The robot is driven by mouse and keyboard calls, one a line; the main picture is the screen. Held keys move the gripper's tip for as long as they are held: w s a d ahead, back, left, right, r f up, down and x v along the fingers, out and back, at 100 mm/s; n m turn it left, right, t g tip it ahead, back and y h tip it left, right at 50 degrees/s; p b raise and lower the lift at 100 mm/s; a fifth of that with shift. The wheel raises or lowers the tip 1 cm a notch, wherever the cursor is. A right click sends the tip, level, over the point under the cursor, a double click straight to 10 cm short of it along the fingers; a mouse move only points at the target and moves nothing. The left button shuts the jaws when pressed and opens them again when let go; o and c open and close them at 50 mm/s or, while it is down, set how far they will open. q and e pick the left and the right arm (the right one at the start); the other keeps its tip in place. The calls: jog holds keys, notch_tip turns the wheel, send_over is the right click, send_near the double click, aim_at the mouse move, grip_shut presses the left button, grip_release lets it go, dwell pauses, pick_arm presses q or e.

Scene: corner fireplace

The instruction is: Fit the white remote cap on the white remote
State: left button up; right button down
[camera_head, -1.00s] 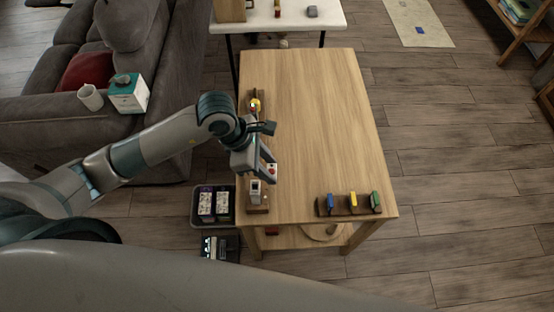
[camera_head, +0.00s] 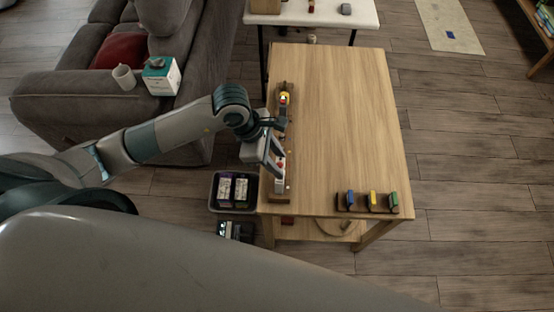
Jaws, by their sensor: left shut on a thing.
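The white remote (camera_head: 279,186) stands on a wooden holder at the table's near left corner. My left gripper (camera_head: 279,164) is shut on a small white piece with a red mark, which looks like the white remote cap (camera_head: 280,161). The cap shows just beyond the remote in the picture, close to its top end. I cannot tell whether they touch or are joined. The fingers hide part of the cap. My right gripper is not in view.
The wooden table (camera_head: 340,110) is mostly clear. A holder with blue, yellow and green pieces (camera_head: 372,199) lies at its near right. A dark bin (camera_head: 233,207) stands on the floor.

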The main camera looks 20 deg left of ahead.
pick_arm(q)
jog(key=shift+f+b, duration=1.05)
jog(key=shift+f, duration=0.2)
jog(key=shift+b, duration=0.5)
dwell(0.7)
jog(key=shift+f+b, duration=1.45)
jog(key=shift+b, duration=0.1)
dwell(1.3)
jog(key=o, duration=1)
jog(key=shift+r, duration=0.1)
jog(key=shift+b+v, duration=2.05)
jog(key=shift+v, duration=6.6)
